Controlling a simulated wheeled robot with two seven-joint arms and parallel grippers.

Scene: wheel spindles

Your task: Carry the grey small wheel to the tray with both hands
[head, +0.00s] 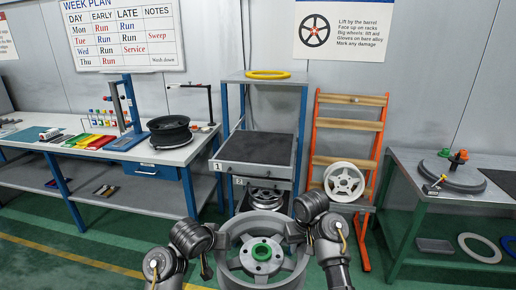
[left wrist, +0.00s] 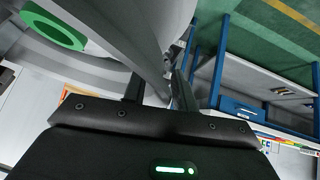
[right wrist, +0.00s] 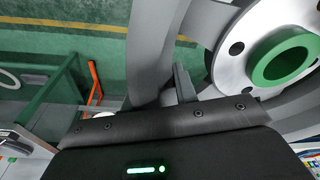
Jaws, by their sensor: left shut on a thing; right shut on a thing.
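The grey small wheel (head: 255,217) is upright in front of me at the bottom of the head view, its spoked face with a green hub ring (head: 262,251) towards me. My left gripper (head: 217,240) is shut on its left rim and my right gripper (head: 298,233) is shut on its right rim. The wrist views show the rim between the fingers of the left gripper (left wrist: 160,88) and the right gripper (right wrist: 172,85). A tray (head: 250,170) with a dark top, marked 1, sits empty on the blue rack straight ahead, beyond the wheel.
Another wheel (head: 266,198) lies on a lower level of the rack, and a yellow ring (head: 268,74) on its top. A white wheel (head: 344,182) leans on the orange rack (head: 330,130). A bench (head: 110,145) with a black wheel (head: 170,133) stands left, a table (head: 400,165) right.

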